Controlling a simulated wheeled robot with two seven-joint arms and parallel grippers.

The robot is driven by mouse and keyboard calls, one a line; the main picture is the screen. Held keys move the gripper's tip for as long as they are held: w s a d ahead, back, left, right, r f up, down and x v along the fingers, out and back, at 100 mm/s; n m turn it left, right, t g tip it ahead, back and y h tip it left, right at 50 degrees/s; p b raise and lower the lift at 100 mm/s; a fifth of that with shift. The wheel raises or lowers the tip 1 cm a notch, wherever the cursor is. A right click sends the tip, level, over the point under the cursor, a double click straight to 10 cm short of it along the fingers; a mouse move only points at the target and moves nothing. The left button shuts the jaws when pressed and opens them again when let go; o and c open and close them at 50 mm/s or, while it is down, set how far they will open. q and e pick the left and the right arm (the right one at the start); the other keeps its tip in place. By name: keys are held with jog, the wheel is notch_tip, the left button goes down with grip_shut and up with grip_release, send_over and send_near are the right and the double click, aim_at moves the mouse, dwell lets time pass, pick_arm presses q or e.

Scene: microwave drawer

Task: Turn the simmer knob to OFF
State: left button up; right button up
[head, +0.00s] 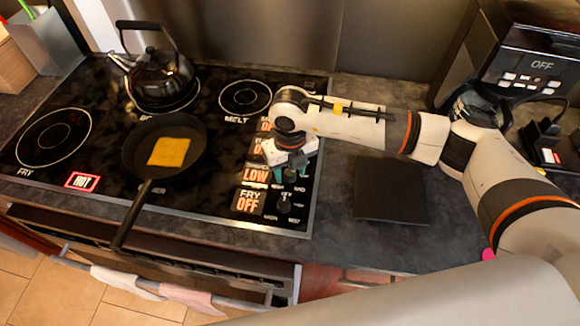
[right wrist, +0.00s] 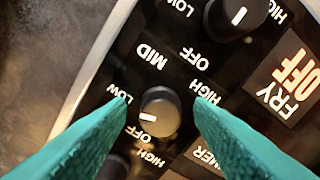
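The simmer knob (right wrist: 160,108) is a round dark knob with a white mark pointing to the lower left, around its LOW and OFF labels. The simmer display (head: 255,174) reads LOW. My right gripper (head: 290,173) is over the knob column at the cooktop's right side and hides part of it. In the right wrist view its green fingers (right wrist: 161,104) are open, one on each side of the simmer knob, with gaps showing. Whether the tips reach down to the knob's height is unclear. My left gripper is not in view.
The fry knob (right wrist: 232,16) is close by, and its display (head: 248,202) reads OFF. A pan (head: 190,140) with a yellow square and a black kettle (head: 165,75) stand on the cooktop. A dark flat board (head: 391,190) lies on the counter to the right.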

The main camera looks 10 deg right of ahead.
aim_at(290, 172)
jog(key=c, duration=0.9)
jog(key=shift+f+n+b, duration=0.1)
jog(key=shift+n+b, duration=0.4)
jog(key=shift+b, duration=0.35)
jog(key=n+b, duration=1)
jog(key=b, duration=0.4)
jog(key=shift+n, duration=0.4)
jog(key=shift+r+n+b, duration=0.2)
jog(key=shift+n+b, duration=1)
jog(key=o, duration=1)
jog(key=shift+c, duration=0.2)
notch_tip(290, 172, up, 12)
jog(key=shift+b, duration=0.4)
